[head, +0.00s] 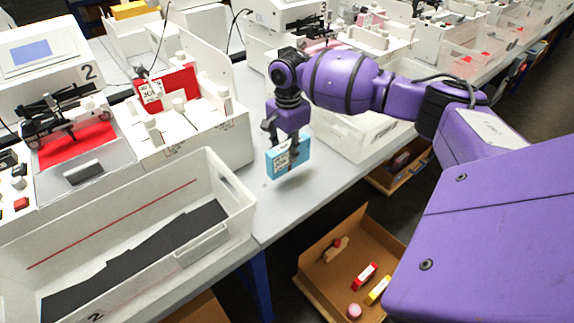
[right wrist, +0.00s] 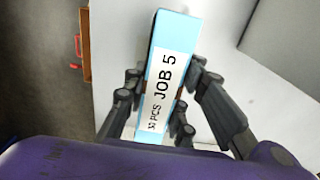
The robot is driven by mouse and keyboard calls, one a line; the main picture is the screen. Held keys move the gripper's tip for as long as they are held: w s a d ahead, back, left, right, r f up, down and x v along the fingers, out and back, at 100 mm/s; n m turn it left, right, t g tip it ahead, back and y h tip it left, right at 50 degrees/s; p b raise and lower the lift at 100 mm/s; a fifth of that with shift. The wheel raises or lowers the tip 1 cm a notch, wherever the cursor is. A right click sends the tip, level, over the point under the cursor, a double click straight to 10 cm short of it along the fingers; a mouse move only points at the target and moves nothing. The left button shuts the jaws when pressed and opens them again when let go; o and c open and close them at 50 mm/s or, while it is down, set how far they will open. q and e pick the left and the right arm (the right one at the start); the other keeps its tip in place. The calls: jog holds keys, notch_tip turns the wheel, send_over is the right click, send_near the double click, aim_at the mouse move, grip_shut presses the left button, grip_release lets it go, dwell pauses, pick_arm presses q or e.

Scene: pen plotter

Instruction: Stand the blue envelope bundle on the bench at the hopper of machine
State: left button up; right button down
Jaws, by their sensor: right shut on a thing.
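The blue envelope bundle (head: 301,150) is upright in my right gripper (head: 284,138), over the bare bench strip between two machine stations. In the right wrist view, the fingers of the gripper (right wrist: 157,98) close on both sides of the bundle (right wrist: 177,27), whose white label reads JOB 5. Machine 2 (head: 40,55) stands at the left, with a red bundle (head: 180,82) in the white holder beside it. Machine 3 (head: 290,12) stands farther back. My left gripper is out of view.
A clear bin (head: 228,205) marked 2 stands at the bench front, left of the bundle. Another pale bin (head: 350,138) is just right of it, partly behind my arm. Below, an open brown drawer (head: 318,285) holds several small items. Bare bench lies around the bundle.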

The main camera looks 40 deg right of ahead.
aim_at(288, 163)
notch_tip(288, 163, down, 5)
jog(key=shift+f, duration=0.1)
jog(key=c, duration=1.5)
grip_release()
jog(key=shift+w+f, duration=0.1)
jog(key=shift+o, duration=0.2)
notch_tip(288, 163, up, 12)
jog(key=shift+r+p, duration=0.15)
jog(key=shift+p, duration=0.2)
